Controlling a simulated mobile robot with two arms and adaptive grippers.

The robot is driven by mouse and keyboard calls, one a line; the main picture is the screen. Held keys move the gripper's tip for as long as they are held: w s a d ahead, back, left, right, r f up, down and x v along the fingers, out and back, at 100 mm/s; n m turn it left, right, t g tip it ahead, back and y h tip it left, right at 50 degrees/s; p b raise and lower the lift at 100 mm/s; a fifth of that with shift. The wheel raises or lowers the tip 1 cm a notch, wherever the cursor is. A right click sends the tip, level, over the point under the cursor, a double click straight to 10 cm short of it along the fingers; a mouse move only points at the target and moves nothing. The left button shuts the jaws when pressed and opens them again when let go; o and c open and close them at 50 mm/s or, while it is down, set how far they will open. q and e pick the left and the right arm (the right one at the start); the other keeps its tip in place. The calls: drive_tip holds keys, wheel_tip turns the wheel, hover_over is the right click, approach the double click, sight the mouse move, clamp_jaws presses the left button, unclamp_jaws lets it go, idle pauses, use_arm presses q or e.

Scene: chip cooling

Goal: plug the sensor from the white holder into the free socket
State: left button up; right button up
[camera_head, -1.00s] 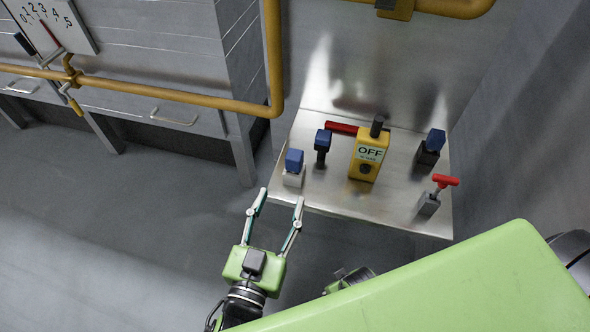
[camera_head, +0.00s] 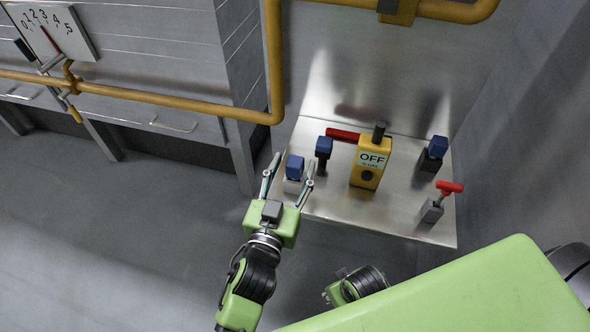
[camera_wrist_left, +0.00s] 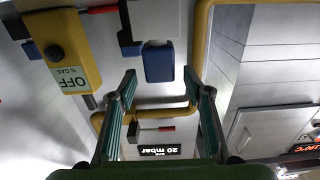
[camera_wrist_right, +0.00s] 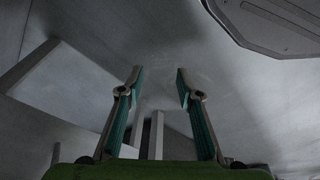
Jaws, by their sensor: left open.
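The sensor with the blue head (camera_head: 295,167) stands in the white holder (camera_head: 291,186) at the left edge of the metal shelf. In the left wrist view the blue head (camera_wrist_left: 158,62) shows centrally, beyond the fingertips, with the white holder (camera_wrist_left: 153,18) behind it. My left gripper (camera_head: 290,164) is open, its fingers appearing on either side of the head; contact is not visible. My right gripper (camera_wrist_right: 160,73) is open and empty; in the head view, my green body partly hides it. I cannot make out a free socket for certain.
Two more blue-headed parts stand on the shelf (camera_head: 395,215), at middle left (camera_head: 324,148) and at right (camera_head: 437,148). Between them is a yellow OFF box (camera_head: 369,163). A red T-handle (camera_head: 449,188) is front right. A yellow pipe (camera_head: 273,60) runs down at left.

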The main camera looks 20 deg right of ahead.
use_arm(q)
drive_tip(key=shift+x, duration=1.2)
drive_tip(key=c, duration=1.2)
drive_tip(key=shift+c, duration=0.2)
